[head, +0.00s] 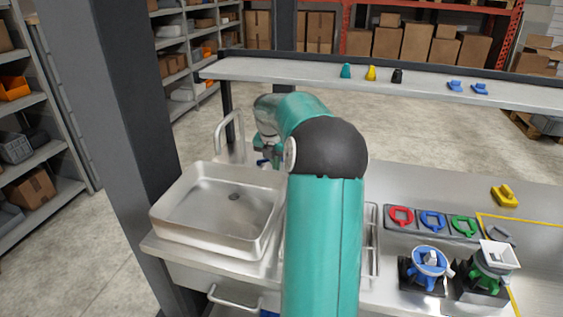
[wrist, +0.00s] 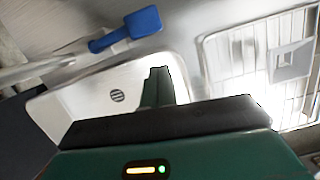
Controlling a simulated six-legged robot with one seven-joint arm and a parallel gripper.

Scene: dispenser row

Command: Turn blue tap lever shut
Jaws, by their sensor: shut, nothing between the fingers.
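The blue tap lever (wrist: 128,27) shows in the wrist view at the upper left, on a pale metal tap pipe. In the head view, a small blue part of the lever (head: 262,162) shows behind the sink, beside my arm. My gripper (wrist: 159,72) is shut and empty, its fingers over the sink's edge in the wrist view. The lever is apart from the fingertips in that picture, above and left of them.
The steel sink (head: 165,216) with its drain (wrist: 117,96) is beside my arm. A wire rack (wrist: 250,50) is right of the sink. Red, blue and green rings (head: 432,220) and two dispensers (head: 428,267) stand on the right. A raised shelf (head: 300,75) spans the back.

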